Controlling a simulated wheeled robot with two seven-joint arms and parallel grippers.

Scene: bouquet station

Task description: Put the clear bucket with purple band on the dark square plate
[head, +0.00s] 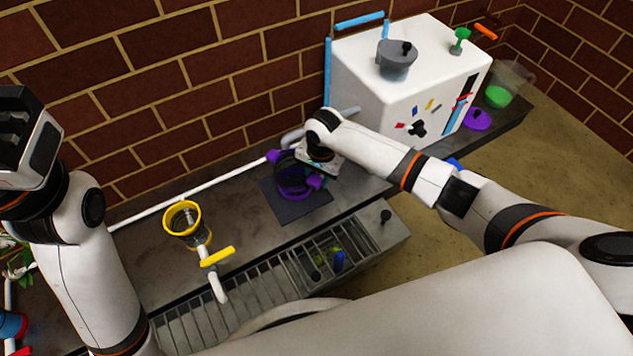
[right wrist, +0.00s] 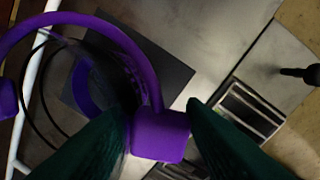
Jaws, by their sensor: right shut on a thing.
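The clear bucket with purple band (head: 293,183) is over the back part of the dark square plate (head: 300,213) in the head view. Whether it touches the plate is unclear. My right gripper (head: 318,168) is above its right side. In the right wrist view, the right gripper (right wrist: 160,135) is shut on a purple block on the side of the bucket's purple band (right wrist: 140,62). The plate (right wrist: 172,72) shows below, partly hidden by the bucket.
A yellow-rimmed bucket (head: 182,232) stands left of the plate, by a yellow-handled tap (head: 217,257). A grated sink (head: 200,318) lies in front. A white box (head: 395,85) with a grey pot (head: 397,62) on top stands at the back right, near a purple lid (head: 477,119).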

